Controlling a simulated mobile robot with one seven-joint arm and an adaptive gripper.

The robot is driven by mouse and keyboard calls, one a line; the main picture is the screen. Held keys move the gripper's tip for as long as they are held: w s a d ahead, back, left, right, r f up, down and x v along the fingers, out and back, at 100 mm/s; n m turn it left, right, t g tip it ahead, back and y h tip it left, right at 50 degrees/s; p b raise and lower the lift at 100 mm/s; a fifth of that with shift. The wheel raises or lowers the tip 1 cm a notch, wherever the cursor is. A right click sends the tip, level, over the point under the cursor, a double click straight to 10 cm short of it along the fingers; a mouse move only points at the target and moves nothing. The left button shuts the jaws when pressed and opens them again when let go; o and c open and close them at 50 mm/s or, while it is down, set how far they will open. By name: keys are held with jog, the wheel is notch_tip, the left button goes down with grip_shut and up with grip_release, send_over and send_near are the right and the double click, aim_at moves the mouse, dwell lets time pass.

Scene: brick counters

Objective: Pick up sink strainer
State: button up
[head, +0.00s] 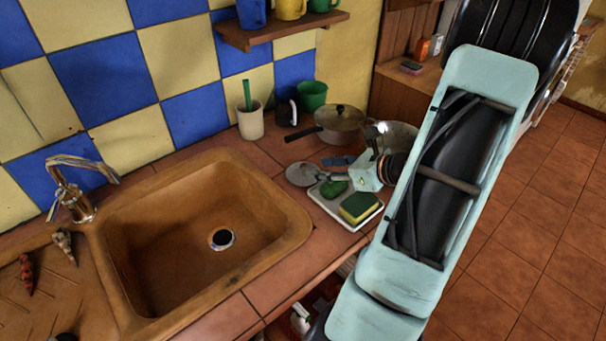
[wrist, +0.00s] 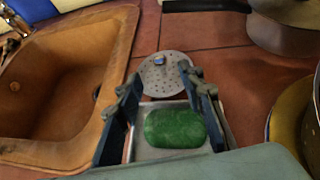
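The sink strainer is a round grey metal disc with small holes and a small knob; it lies flat on the tiled counter right of the sink. It shows in the wrist view (wrist: 152,79) and in the head view (head: 297,173). My gripper (wrist: 161,84) is open and empty. In the wrist view, its two fingers stand on either side of a green scrub pad and the strainer's near part, with the strainer just beyond the fingertips. In the head view, my gripper (head: 365,172) hangs over the counter right of the strainer. Contact is not visible.
A white tray (head: 335,206) holds the green pad (head: 333,189) and a yellow-green sponge (head: 359,208) close to the gripper. A lidded pan (head: 340,122) stands behind. The brown sink (head: 180,225) is on the left. Bare tiles lie between sink and pan.

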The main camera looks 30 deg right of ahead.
aim_at(304, 166)
jog(key=x, duration=0.6)
jog(key=shift+w+r, duration=0.15)
jog(key=shift+r, duration=0.15)
grip_shut()
